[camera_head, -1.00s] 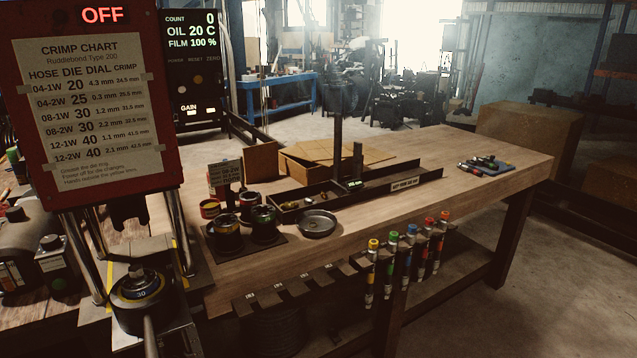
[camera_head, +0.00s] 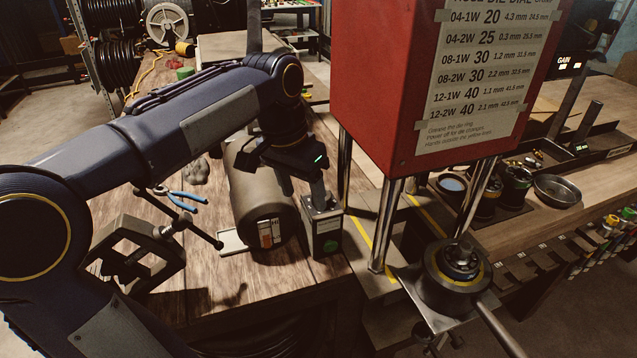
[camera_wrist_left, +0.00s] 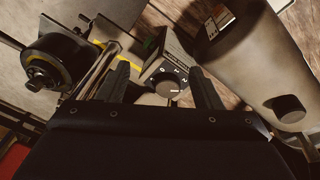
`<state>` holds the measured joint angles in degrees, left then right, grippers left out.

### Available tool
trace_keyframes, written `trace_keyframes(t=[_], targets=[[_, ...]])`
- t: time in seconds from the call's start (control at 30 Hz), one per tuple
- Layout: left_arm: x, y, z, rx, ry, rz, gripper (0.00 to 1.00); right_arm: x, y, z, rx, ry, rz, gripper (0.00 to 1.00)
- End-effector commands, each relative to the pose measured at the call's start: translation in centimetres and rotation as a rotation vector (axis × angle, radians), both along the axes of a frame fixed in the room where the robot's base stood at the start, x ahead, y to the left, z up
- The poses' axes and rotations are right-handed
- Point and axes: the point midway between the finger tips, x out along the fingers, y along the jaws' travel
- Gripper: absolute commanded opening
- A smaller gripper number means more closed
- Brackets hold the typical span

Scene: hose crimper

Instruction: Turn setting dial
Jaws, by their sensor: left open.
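The setting dial (camera_wrist_left: 167,86) is a round black knob on a grey box, with white numbers around it and a reddish pointer mark. In the head view the box (camera_head: 327,243) stands on the wooden bench between a dark cylinder and the red press, with a green button on its front; the knob is hidden there. My left gripper (camera_head: 303,197) points down over the box. In the left wrist view its two fingers (camera_wrist_left: 160,80) are spread, with the dial showing between them. I cannot tell whether they touch it. My right gripper is not in view.
The red press (camera_head: 385,90) with its crimp chart (camera_head: 478,75) stands close to the right on metal posts. The dark cylinder (camera_head: 262,190) is close left. The bench front (camera_head: 235,290) is clear.

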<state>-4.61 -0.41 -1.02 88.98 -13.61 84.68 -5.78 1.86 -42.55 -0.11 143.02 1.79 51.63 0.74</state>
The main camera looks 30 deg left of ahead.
Motion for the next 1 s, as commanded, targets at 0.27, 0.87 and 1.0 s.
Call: trace_keyframes(t=[0.27,0.87,1.0], targets=[[6.4,0.5,2.5,0.114,0.121,-0.055,0.59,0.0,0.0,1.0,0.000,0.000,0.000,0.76],[6.8,0.6,-4.6,0.123,0.131,-0.057,0.59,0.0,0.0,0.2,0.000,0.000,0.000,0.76],[6.8,0.5,-5.1,0.123,0.130,-0.057,0.59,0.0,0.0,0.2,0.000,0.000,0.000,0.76]])
